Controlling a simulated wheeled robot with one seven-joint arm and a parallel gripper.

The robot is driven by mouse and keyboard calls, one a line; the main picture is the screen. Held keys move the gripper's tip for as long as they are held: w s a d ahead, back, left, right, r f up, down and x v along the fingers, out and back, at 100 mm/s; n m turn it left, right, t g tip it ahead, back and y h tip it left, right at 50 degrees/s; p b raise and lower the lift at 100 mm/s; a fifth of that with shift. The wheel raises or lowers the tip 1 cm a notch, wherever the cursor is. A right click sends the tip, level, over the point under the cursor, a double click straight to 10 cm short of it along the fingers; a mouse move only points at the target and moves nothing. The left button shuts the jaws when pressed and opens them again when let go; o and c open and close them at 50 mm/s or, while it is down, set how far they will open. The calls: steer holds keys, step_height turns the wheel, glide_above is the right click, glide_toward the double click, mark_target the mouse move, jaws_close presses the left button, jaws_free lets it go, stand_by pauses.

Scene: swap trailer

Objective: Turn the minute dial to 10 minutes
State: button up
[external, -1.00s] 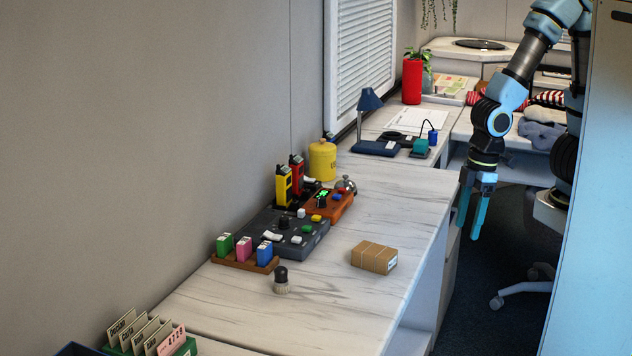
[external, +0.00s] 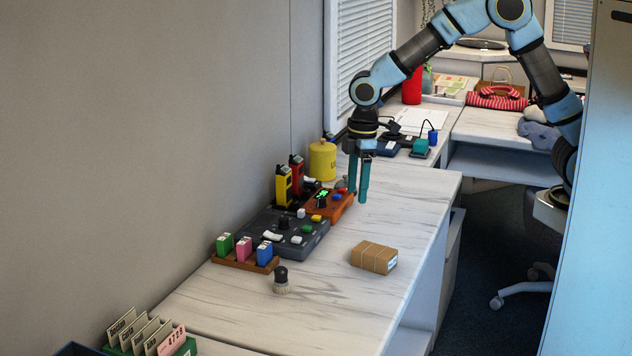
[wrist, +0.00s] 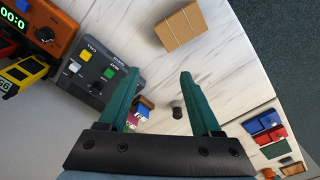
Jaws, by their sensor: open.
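The orange timer box (external: 340,205) with a green lit display and a black dial (external: 321,202) sits at the back of the white marbled counter. In the wrist view the orange box (wrist: 62,28) is at the upper left, its dark round dial (wrist: 45,34) beside a display whose visible part reads "00:0". My gripper (external: 361,198) points down just right of the orange box in the external view, apart from the dial. It also shows in the wrist view (wrist: 160,85), with its two teal fingers spread and nothing between them. Markings around the dial are too small to read.
A dark grey control panel (external: 285,235) adjoins the orange box, with yellow and red handheld units (external: 284,186) behind. A yellow canister (external: 322,160) stands nearby.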

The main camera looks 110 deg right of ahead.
steer(key=d, duration=1.3)
steer(key=n, duration=0.1)
glide_above(321, 197)
step_height(321, 197, down, 3)
steer(key=shift+g, duration=0.4)
step_height(321, 197, down, 10)
steer(key=shift+a+r+p, duration=0.1)
steer(key=shift+r+p, duration=0.05)
steer(key=shift+p, duration=1.1)
steer(key=shift+c, duration=0.2)
jaws_close()
